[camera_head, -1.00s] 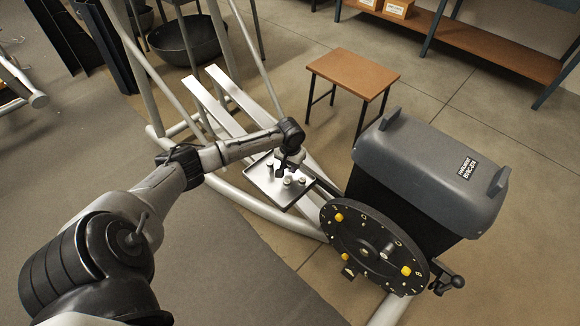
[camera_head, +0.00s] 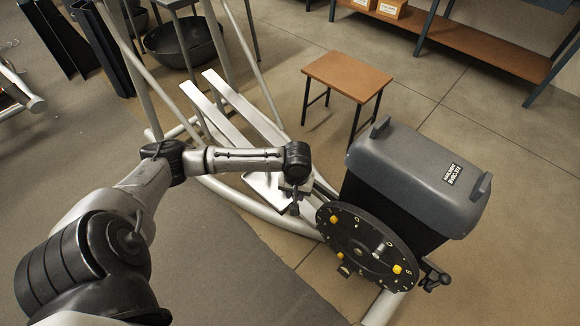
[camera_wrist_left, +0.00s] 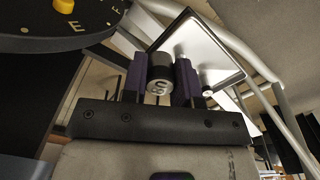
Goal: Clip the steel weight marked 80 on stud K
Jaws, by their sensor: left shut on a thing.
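My left gripper (camera_head: 294,207) is shut on a small steel weight (camera_wrist_left: 159,74). In the left wrist view the disc (camera_wrist_left: 40,38) is at the upper left, with E and F readable and a yellow stud beside E. I cannot make out K. The held weight is apart from the disc. My right gripper is not in view.
The metal tray (camera_wrist_left: 193,38) is behind the gripper, with another small weight (camera_wrist_left: 207,91) near its edge. A grey-hooded housing (camera_head: 415,170) stands behind the disc. A silver piece (camera_head: 379,250) sits on the disc face. A small brown table (camera_head: 348,75) stands farther back.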

